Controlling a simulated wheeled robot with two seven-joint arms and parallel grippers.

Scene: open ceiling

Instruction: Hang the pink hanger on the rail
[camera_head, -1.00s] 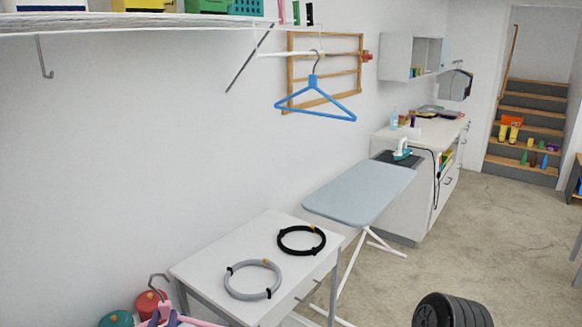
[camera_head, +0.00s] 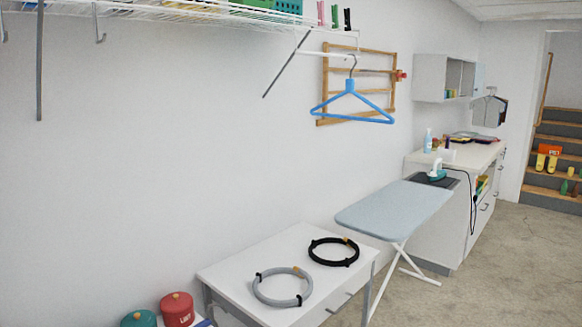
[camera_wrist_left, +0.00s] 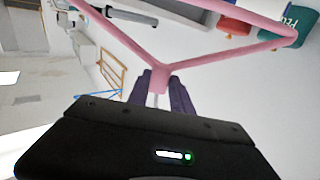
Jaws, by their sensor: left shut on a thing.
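My left gripper (camera_wrist_left: 160,92) shows only in the left wrist view. Its dark purple fingers are shut on the neck of the pink hanger (camera_wrist_left: 228,52). The hanger's two arms spread away from the fingers toward the top of that view; its hook is mostly hidden at the gripper. In the head view the white rail (camera_head: 322,55) sticks out below the wire shelf at upper centre. A blue hanger (camera_head: 349,87) hangs from it. Neither gripper nor the pink hanger is in the head view, so the pink hanger is apart from the rail.
The wire shelf (camera_head: 190,14) crosses the upper left, with a slanted brace (camera_head: 287,65) near the rail. A white table (camera_head: 238,274) holds a grey coil (camera_head: 282,302) and a black coil (camera_head: 333,262). An ironing board (camera_head: 395,205) stands behind. Red (camera_head: 177,309) and green canisters sit lower left.

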